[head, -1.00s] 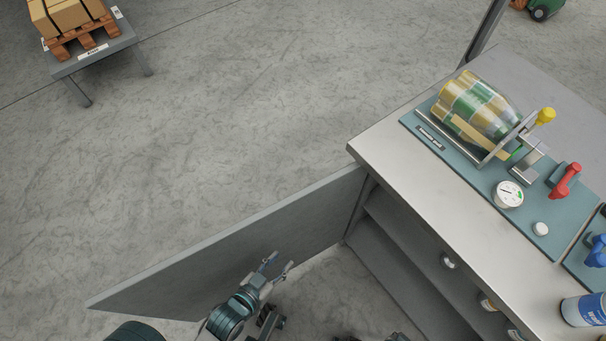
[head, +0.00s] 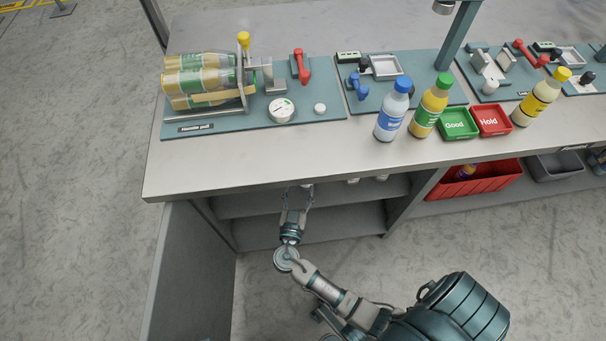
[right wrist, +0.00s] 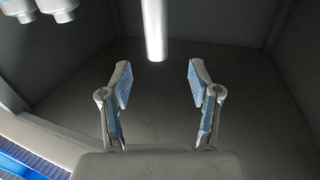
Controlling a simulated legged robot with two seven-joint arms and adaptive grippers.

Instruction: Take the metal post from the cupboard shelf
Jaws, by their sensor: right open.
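The metal post (right wrist: 154,30) is a pale, smooth cylinder in the right wrist view. Its end shows ahead of the gap between my right fingers, apart from both. My right gripper (right wrist: 158,85) is open and empty. In the head view my right gripper (head: 297,192) reaches under the counter edge into the open cupboard, at the upper shelf (head: 235,205). The counter hides most of the post there. My left gripper is not in view.
The cupboard door (head: 190,275) stands open at left. Pale cylinders (right wrist: 58,8) sit off to one side of the post. The counter (head: 230,170) overhangs the shelves and holds bottles (head: 393,110) and fixtures. A red bin (head: 480,180) is at right.

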